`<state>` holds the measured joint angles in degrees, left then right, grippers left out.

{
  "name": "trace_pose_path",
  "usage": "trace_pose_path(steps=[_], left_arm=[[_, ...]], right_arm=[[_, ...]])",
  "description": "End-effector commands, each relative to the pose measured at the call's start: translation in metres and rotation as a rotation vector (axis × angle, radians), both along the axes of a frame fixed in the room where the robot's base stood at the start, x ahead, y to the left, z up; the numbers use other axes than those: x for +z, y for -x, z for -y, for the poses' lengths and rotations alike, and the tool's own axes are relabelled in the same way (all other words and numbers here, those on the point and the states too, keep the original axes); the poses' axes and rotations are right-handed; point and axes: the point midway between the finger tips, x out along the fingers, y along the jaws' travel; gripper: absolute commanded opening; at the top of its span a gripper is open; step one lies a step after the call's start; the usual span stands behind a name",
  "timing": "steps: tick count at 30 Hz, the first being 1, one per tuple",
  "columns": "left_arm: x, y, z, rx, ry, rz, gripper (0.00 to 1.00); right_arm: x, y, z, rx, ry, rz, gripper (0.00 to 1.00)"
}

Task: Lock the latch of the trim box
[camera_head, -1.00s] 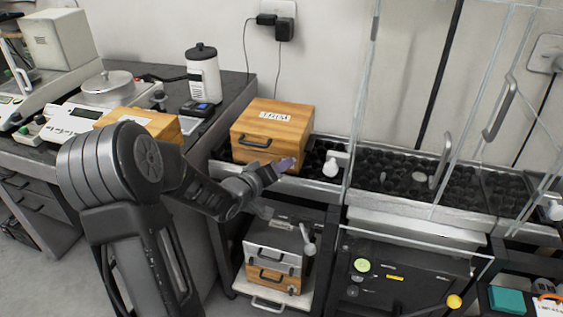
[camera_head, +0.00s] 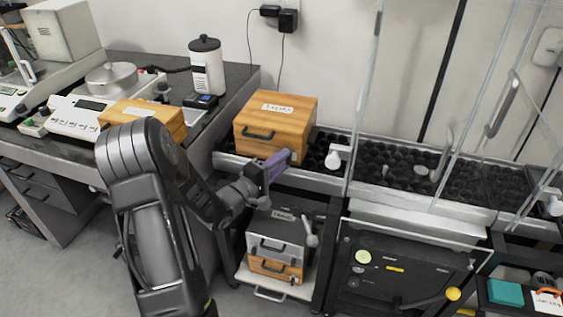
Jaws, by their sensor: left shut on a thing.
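A wooden box (camera_head: 268,119) with a dark front handle and a white label on its lid stands on the rail-edged bench beside the dark round pieces. It may be the trim box, but its label is too small to read surely. Its lid looks closed; I cannot make out a latch. My left gripper (camera_head: 276,166) is just in front of the box's lower right front. It is shut, with a purple-grey piece at the jaws; I cannot tell what it holds or whether it touches the box. My right gripper is not in view.
Below, a pull-out shelf holds a labelled grey-and-wood box (camera_head: 276,245). A glass enclosure (camera_head: 360,100) stands right of the wooden box, with a white knob (camera_head: 336,156) near it. The left table carries a balance (camera_head: 75,117), another wooden box (camera_head: 143,117) and a white canister (camera_head: 206,68).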

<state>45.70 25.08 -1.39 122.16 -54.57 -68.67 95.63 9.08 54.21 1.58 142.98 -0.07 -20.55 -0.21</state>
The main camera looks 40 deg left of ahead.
Motion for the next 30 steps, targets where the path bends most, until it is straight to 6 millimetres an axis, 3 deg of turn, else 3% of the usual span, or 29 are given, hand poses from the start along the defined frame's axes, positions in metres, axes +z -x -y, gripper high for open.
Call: trace_pose_path(steps=[16,17,24,30], left_arm=[[-0.0015,0.0002,0.0,0.001,0.032,0.008,0.0],[-0.0015,0.0002,0.0,0.001,0.032,0.008,0.33],[-0.0014,0.0001,0.0001,0.001,0.031,0.009,0.53],[-0.0025,0.0003,0.0002,0.0,0.031,0.006,0.53]], right_arm=[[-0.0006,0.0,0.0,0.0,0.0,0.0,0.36],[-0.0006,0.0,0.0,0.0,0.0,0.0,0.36],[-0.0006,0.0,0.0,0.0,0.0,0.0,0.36],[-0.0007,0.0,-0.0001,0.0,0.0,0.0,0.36]])
